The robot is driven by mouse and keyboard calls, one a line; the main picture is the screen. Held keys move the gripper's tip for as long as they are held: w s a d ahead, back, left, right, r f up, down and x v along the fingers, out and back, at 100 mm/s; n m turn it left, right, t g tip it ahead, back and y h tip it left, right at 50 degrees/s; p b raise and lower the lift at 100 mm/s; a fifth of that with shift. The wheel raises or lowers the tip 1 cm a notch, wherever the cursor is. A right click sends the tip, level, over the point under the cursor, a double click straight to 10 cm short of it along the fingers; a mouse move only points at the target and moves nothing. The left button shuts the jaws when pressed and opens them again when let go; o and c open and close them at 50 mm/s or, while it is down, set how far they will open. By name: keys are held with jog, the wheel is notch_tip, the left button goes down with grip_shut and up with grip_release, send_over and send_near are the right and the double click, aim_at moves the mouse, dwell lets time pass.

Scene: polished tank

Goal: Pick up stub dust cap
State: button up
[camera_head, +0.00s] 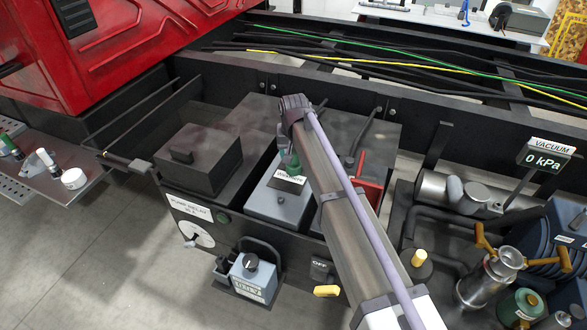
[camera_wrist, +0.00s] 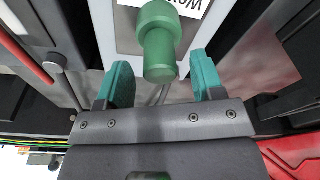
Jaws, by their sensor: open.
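The stub dust cap appears to be the green stepped cylinder (camera_wrist: 159,42), which stands on a light-coloured box (camera_wrist: 124,30) beside a white label with black lettering. My gripper (camera_wrist: 160,78) is open, with one teal finger to each side of the cap's near end. The wrist view shows gaps between the cap and both fingers, and nothing is held. In the head view my arm reaches over the grey-blue box (camera_head: 277,203), and a bit of green shows by its label. I cannot tell cap from fingers there.
A dark box (camera_head: 198,160) stands left of the grey-blue box, and a red bracket (camera_head: 368,190) stands to its right. Black, green and yellow cables (camera_head: 400,62) run behind. A vacuum gauge (camera_head: 545,158) and metal cylinders stand at the right.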

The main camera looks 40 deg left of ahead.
jog(key=f, duration=0.1)
jog(key=f+b, duration=0.1)
jog(key=f, duration=0.1)
jog(key=shift+w+a, duration=0.15)
jog(key=shift+a, duration=0.05)
jog(key=shift+r, duration=0.2)
grip_shut()
notch_tip(320, 180, up, 10)
jog(key=p, duration=1)
jog(key=shift+r, duration=0.15)
